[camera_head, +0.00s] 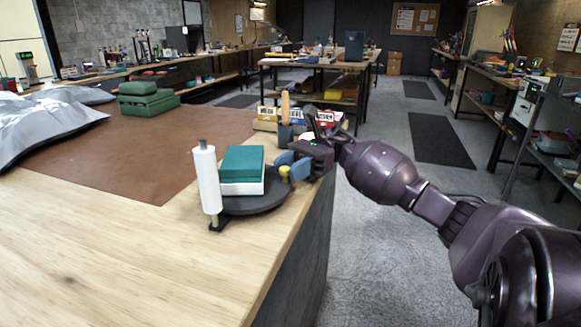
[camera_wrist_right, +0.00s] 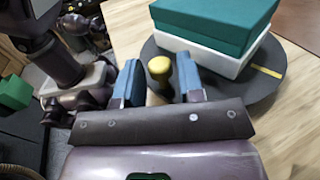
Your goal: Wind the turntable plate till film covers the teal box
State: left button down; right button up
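The teal box (camera_head: 242,161) with a white lower part sits on the dark round turntable plate (camera_head: 262,203) near the table's right edge. Both also show in the right wrist view, the box (camera_wrist_right: 215,25) and the plate (camera_wrist_right: 262,92). A white film roll (camera_head: 206,180) stands upright left of the box. I see no film across the box. A yellow-topped knob (camera_head: 284,173) stands at the plate's right side. My right gripper (camera_head: 291,166) is at this knob. In the wrist view its blue fingers stand on either side of the knob (camera_wrist_right: 159,68), with narrow gaps visible. My left gripper is out of view.
Small labelled boxes (camera_head: 267,114) and a dark holder stand behind the turntable. A brown mat (camera_head: 150,150), a green case (camera_head: 147,99) and a silvery sheet (camera_head: 40,125) lie to the left. The near wooden tabletop (camera_head: 110,255) is clear.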

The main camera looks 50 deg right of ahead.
jog(key=shift+d, duration=0.1)
jog(key=d, duration=1)
jog(key=shift+s+b, duration=0.3)
jog(key=shift+s, duration=0.05)
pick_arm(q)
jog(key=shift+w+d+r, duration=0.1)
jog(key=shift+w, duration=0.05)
pick_arm(e)
jog(key=shift+d, duration=0.3)
